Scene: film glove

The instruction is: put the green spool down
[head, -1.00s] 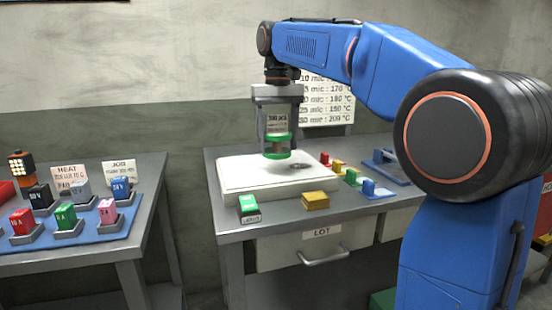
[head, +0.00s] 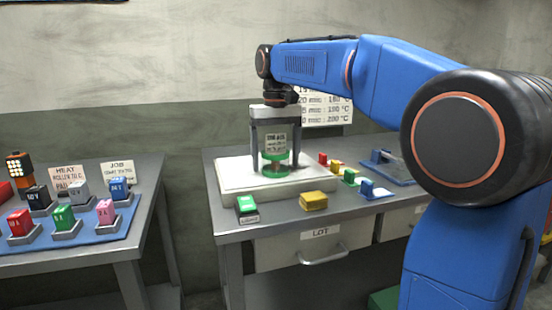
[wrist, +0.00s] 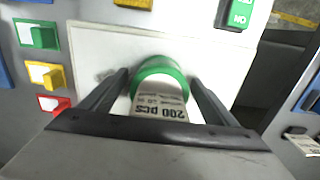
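The green spool (head: 275,168), with green flanges and a pale label reading "200 pcs", stands upright on the white slab (head: 235,180) on the right table. My gripper (head: 275,162) is over it, one finger on each side. In the wrist view the spool (wrist: 160,78) sits between the two fingers of my gripper (wrist: 160,85), with gaps showing beside it, so the fingers look open and apart from it. The spool's underside is hidden.
A green block (head: 247,206) and a yellow block (head: 314,200) lie in front of the slab. Small red, yellow, green and blue pieces stand to its right. The left table (head: 120,255) holds several coloured blocks and signs.

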